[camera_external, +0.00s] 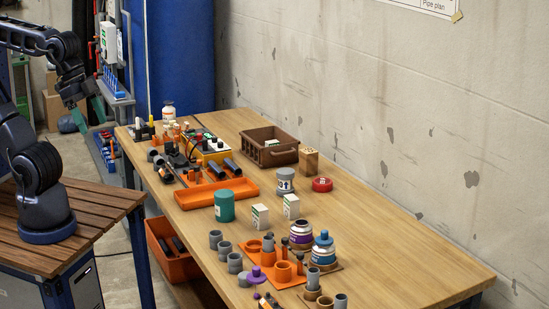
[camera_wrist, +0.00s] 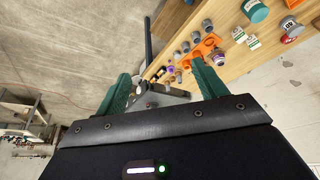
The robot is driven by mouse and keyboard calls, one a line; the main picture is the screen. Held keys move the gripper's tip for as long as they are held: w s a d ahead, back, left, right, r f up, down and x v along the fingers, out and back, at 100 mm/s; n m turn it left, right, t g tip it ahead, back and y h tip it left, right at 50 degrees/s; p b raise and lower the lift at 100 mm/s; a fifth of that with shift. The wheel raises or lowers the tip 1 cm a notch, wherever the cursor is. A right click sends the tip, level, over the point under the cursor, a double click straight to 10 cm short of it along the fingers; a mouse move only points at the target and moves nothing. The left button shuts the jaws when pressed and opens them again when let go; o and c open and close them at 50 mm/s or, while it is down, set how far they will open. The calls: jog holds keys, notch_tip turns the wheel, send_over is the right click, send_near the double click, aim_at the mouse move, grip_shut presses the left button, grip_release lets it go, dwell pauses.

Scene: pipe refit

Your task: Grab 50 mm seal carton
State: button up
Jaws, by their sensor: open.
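Two small white-and-green cartons, a left one (camera_external: 260,217) and a right one (camera_external: 291,207), stand upright near the middle of the workbench (camera_external: 400,262). Their size print is too small to read, so I cannot tell which is 50 mm. In the wrist view the cartons (camera_wrist: 253,42) (camera_wrist: 287,23) show at the upper right. A similar white-and-green item (camera_external: 272,144) shows partly inside the brown crate. My gripper (camera_external: 89,116) is open and empty, with green fingers, left of the workbench and well away from the cartons. Its fingers (camera_wrist: 163,88) also show in the wrist view.
A teal can (camera_external: 224,206) stands left of the cartons, and a grey tin (camera_external: 286,181) behind them. An orange tray (camera_external: 216,193), a brown crate (camera_external: 269,150) and an orange fitting holder (camera_external: 276,270) surround them. The right part of the bench is clear; the wall runs along its back.

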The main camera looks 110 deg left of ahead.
jog(key=shift+w, duration=0.1)
jog(key=w+a+n+g, duration=0.1)
jog(key=w+a+n, duration=0.35)
jog(key=w, duration=0.85)
jog(key=n+g, duration=0.4)
jog(key=n, duration=0.1)
send_over(260, 217)
jog(key=a, duration=0.3)
jog(key=f, duration=2)
jog(key=s+f, duration=0.1)
jog(key=f, duration=0.9)
jog(key=shift+d, duration=0.2)
jog(key=shift+f, duration=5.5)
jog(key=c, duration=1.1)
